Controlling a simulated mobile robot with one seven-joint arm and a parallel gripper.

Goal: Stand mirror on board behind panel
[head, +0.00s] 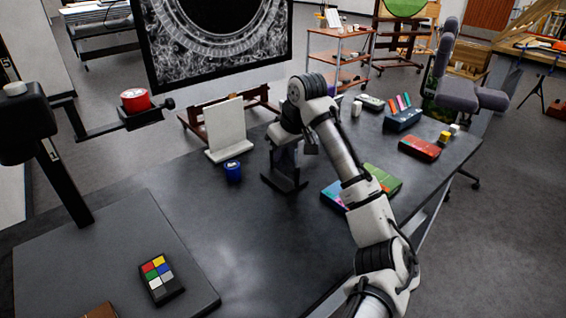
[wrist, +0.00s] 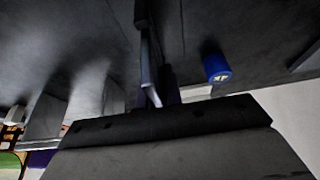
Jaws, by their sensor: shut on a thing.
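My gripper (head: 285,150) points down over the far middle of the dark table and is shut on a dark, thin upright piece with a flat foot, which looks like the mirror (head: 284,182). In the wrist view the mirror (wrist: 149,75) shows edge-on as a narrow strip. Whether its foot touches the table I cannot tell. A white panel (head: 226,127) stands upright on a foot at the table's far edge, left of my gripper. A wide, flat dark slab, perhaps the board (head: 95,235), lies at the table's left.
A blue cup (head: 233,170) stands between panel and gripper; it also shows in the wrist view (wrist: 216,68). A colour-patch block (head: 160,278) lies on the slab. A black stand carries a red roll (head: 135,100) at left. Coloured boxes (head: 418,148) occupy the table's right.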

